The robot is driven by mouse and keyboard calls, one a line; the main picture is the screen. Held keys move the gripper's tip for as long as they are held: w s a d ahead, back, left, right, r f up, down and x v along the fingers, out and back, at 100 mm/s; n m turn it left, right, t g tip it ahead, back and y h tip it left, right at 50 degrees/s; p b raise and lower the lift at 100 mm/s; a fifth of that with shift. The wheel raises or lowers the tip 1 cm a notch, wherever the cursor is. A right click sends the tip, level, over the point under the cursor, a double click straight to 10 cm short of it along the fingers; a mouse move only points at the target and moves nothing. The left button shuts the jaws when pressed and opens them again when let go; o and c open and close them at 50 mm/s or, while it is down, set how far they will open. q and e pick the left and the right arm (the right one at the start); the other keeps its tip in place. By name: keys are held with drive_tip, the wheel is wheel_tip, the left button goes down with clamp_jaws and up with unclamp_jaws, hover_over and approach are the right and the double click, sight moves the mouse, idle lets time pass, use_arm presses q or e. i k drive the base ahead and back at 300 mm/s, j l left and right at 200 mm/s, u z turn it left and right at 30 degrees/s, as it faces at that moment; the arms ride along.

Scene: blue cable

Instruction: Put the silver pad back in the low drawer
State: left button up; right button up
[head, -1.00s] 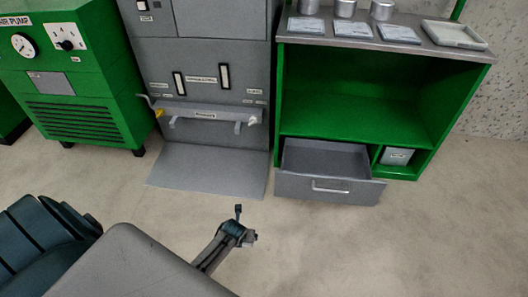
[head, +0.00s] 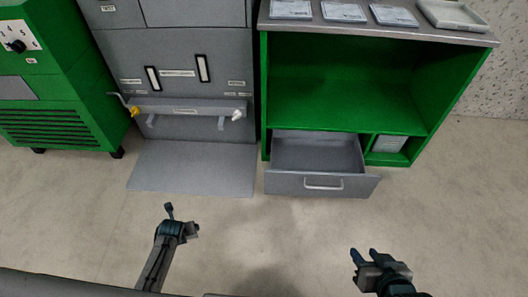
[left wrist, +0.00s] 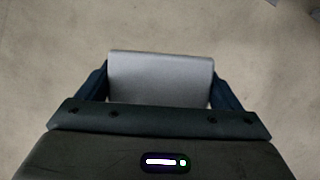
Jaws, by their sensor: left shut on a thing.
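The silver pad (left wrist: 160,78) is a flat grey plate between the two fingers of my left gripper (left wrist: 160,84) in the left wrist view. In the head view my left gripper (head: 178,222) is above the floor, in front of the grey machine and left of the drawer. The pad is hard to make out there. The low drawer (head: 345,186) is grey with a bar handle and is pulled out from the green cabinet. Its inside looks empty. My right gripper (head: 365,255) is open and empty, in front of the drawer and a little to its right.
The green cabinet (head: 350,90) has an open shelf and a grey top with several flat packs and a tray (head: 453,18). A grey machine (head: 190,80) with a low plate (head: 190,168) stands left of it. A green pump unit (head: 55,90) is further left. The floor before the drawer is clear.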

sight(299, 168)
drive_tip(key=i+j+u, duration=0.2)
drive_tip(key=i, duration=0.35)
drive_tip(key=i+z, duration=0.15)
drive_tip(key=z, duration=0.3)
drive_tip(key=i+z, duration=0.15)
drive_tip(key=z, duration=0.25)
drive_tip(key=i+j+z, duration=0.1)
drive_tip(key=z, duration=0.35)
